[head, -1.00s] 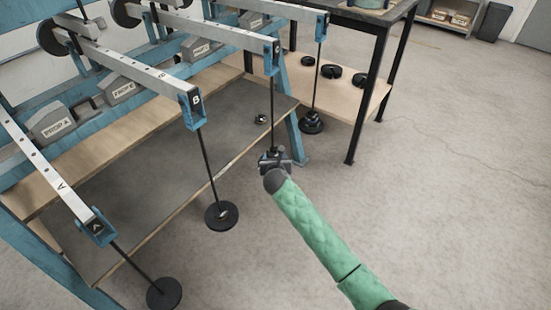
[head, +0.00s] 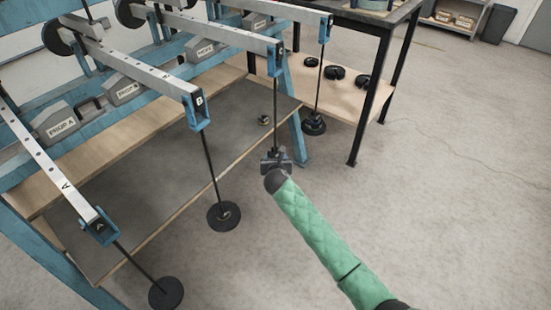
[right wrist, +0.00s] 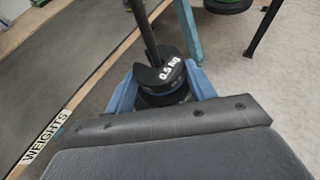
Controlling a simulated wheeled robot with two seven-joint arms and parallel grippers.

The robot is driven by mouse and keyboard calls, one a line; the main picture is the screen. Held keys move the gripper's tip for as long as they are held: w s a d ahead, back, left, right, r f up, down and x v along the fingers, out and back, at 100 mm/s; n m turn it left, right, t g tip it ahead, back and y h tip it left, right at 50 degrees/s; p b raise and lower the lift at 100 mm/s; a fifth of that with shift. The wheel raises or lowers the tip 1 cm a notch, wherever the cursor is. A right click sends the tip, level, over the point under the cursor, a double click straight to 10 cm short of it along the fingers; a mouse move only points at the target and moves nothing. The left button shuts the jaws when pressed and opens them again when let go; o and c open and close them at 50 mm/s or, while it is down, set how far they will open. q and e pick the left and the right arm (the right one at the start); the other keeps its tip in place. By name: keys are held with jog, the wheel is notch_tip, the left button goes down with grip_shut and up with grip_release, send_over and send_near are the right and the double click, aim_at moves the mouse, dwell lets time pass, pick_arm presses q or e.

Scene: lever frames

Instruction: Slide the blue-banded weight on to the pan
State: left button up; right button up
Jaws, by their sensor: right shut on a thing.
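A black slotted weight marked "0.5 KG" (right wrist: 160,73) sits around the hanger rod (right wrist: 143,30) in the right wrist view. Dark discs (right wrist: 163,99) show below it, with a bluish edge and a little green. I cannot tell clearly which disc bears the blue band, and the pan's surface is hidden under them. My right gripper (right wrist: 163,88) is shut on the weight, a blue finger on each side. In the head view my right gripper (head: 276,158) is at the foot of the hanging rod (head: 276,110) of beam C and hides most of the weight. My left gripper is not in view.
Hangers with pans hang from beam A (head: 166,293), beam B (head: 223,216) and a farther beam (head: 314,125). A small weight (head: 264,119) lies on the grey mat (head: 200,160). Several black weights (head: 334,72) lie on the table's lower shelf. Floor at right is clear.

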jog(key=shift+f, duration=0.3)
dwell(0.4)
jog(key=o, duration=1.2)
